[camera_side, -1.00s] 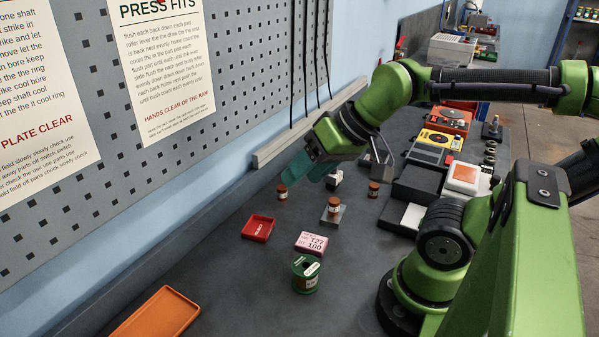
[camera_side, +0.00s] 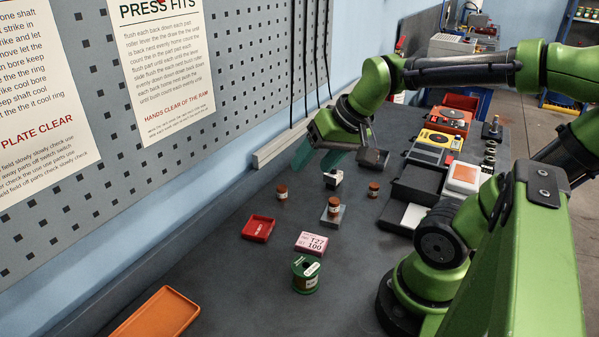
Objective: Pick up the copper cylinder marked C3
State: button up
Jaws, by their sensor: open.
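Three small copper cylinders show in the side view. One copper cylinder (camera_side: 282,193) stands on the bench at the left. Another copper cylinder (camera_side: 333,204) stands on a small grey block (camera_side: 339,217). A third copper cylinder (camera_side: 374,189) stands on the bench to the right. Each has a pale label band, but the marks are too small to read, so I cannot tell which is C3. My gripper (camera_side: 318,166), with green-teal fingers, is open and empty. It hangs above the bench, behind the three cylinders and apart from them.
A small white-and-black piece (camera_side: 333,178) stands below my gripper. A red tray (camera_side: 258,228), a pink T27 100 box (camera_side: 311,243) and a green spool (camera_side: 306,275) are nearer the camera. An orange tray (camera_side: 155,314) lies front left. Black trays (camera_side: 417,186) stand right.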

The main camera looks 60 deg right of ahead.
jog(key=d+f+m+g+h, duration=0.1)
jog(key=d+f+g, duration=0.15)
jog(key=d, duration=0.95)
jog(key=n+g, duration=0.2)
jog(key=n, duration=0.4)
send_over(375, 185)
jog(key=s, duration=0.3)
notch_tip(375, 185, down, 3)
jog(key=shift+n, duration=0.3)
jog(key=f, duration=0.3)
jog(key=w+f, duration=0.1)
jog(key=f, duration=0.3)
jog(key=w+f, duration=0.1)
jog(key=f, duration=0.3)
jog(key=shift+w+a+f, duration=0.1)
jog(key=shift+a+f, duration=0.05)
jog(key=shift+a, duration=0.05)
jog(key=shift+w+d+f, duration=0.1)
jog(key=shift+w+f, duration=0.05)
jog(key=shift+f, duration=0.75)
jog(key=shift+w+d+f, duration=0.1)
jog(key=shift+w+f, duration=0.1)
jog(key=shift+f, duration=0.65)
jog(key=shift+w+f, duration=0.15)
jog(key=shift+f, duration=0.75)
jog(key=shift+c, duration=0.2)
grip_shut()
